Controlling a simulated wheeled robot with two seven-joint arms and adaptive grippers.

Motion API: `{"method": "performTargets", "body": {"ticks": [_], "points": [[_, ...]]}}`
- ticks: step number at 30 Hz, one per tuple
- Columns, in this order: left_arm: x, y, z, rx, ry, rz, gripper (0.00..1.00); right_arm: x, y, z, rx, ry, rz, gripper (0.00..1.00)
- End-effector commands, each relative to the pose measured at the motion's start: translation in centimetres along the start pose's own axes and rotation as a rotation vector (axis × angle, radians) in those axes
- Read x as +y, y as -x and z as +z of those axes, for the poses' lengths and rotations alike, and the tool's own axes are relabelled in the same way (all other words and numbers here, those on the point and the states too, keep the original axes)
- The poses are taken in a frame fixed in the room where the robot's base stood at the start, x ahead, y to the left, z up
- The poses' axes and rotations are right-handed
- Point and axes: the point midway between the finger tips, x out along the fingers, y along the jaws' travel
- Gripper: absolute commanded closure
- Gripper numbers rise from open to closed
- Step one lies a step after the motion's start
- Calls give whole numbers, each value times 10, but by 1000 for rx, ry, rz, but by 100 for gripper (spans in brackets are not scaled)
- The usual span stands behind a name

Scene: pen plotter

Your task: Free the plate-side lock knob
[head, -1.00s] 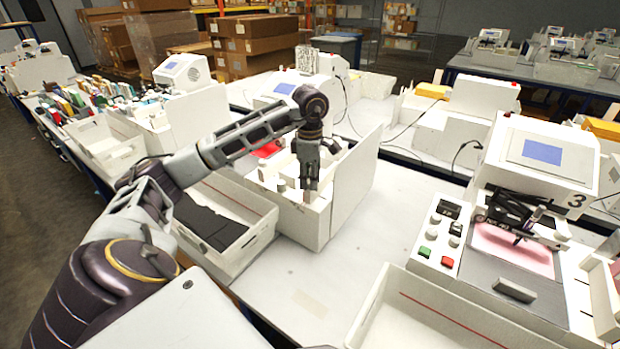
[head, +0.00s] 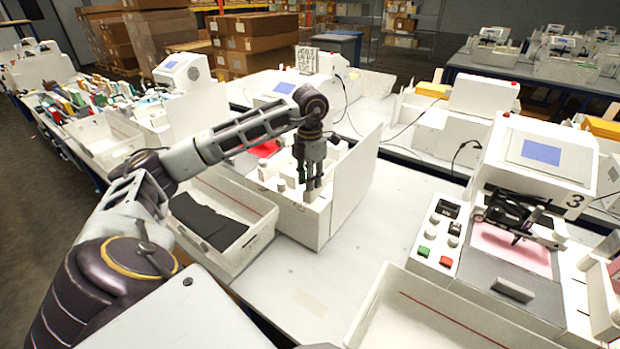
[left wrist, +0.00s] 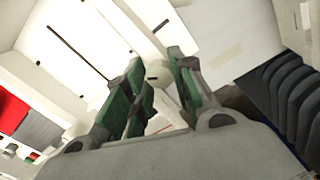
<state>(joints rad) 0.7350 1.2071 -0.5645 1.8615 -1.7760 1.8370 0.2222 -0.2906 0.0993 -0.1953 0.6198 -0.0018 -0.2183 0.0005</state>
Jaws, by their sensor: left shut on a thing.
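My left gripper (head: 313,190) reaches down into the white open-topped machine housing (head: 348,200) at the middle of the head view. Its fingers point down near the front inner side. My right gripper is not in view.
A tall white side panel (head: 357,185) stands close to the right of the gripper. A white bin with dark sheets (head: 212,222) is at the left. Plotter 3 (head: 540,160) stands at the right, with a white tray (head: 420,310) in front. The table between is mostly clear.

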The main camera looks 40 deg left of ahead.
Motion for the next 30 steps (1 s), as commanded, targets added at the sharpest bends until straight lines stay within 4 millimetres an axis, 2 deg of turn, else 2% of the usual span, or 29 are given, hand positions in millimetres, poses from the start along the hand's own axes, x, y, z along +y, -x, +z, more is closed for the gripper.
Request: {"method": "performTargets", "body": {"ticks": [18, 30], "points": [[-1, 0, 0, 1, 453, 0, 99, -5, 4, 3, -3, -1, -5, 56], [-1, 0, 0, 1, 602, 0, 99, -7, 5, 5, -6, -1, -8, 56]]}}
